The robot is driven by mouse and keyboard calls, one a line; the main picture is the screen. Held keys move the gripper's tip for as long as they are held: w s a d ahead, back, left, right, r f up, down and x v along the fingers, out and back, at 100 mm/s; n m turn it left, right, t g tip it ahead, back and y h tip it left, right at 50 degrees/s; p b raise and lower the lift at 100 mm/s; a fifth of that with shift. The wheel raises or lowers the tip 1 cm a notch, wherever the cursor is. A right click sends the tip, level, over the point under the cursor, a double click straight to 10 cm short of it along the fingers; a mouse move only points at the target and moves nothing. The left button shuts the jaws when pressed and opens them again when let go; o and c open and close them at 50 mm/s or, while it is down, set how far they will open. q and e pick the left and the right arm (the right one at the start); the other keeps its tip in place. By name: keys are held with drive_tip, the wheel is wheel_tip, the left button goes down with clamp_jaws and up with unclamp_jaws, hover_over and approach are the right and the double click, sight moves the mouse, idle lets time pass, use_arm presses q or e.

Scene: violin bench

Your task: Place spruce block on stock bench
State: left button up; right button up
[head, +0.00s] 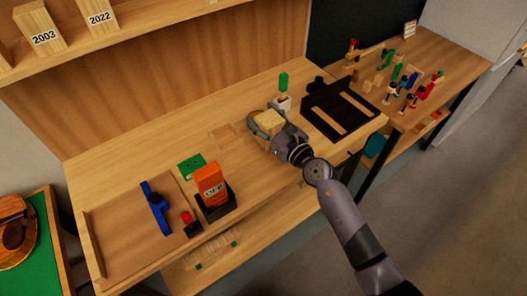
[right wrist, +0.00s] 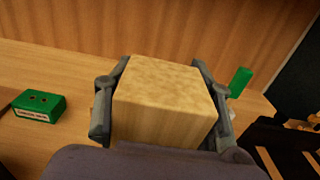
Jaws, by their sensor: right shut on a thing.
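The spruce block (head: 270,120) is a pale wooden block held by my right gripper (head: 266,124) over the back middle of the wooden bench (head: 130,172). In the right wrist view the block (right wrist: 165,90) sits upright between the two dark fingers of my right gripper (right wrist: 163,105), which press on its left and right sides. Its underside is hidden, so I cannot tell if it touches the bench. My left gripper is in neither view.
A shallow wooden square frame (head: 226,137) lies left of the block. A green box (head: 191,166), an orange box (head: 211,185) and a blue tool (head: 156,207) stand further left. A green-handled item (head: 283,88) and black tray (head: 340,110) are close on the right. Labelled blocks (head: 42,28) sit on the shelf.

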use_arm(q)
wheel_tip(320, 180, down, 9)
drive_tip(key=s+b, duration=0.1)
drive_tip(key=b, duration=0.6)
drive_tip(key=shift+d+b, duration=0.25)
drive_tip(key=shift+b, duration=0.1)
use_arm(e)
drive_tip(key=f, duration=1.1)
drive_tip(key=shift+w+a, duration=0.15)
drive_tip(key=shift+a, duration=0.1)
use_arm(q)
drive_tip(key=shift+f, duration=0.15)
use_arm(e)
drive_tip(key=shift+f, duration=0.25)
drive_tip(key=o, duration=1.3)
drive_tip(key=shift+c, duration=0.2)
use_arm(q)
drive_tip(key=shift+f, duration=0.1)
use_arm(e)
drive_tip(key=shift+r, duration=0.1)
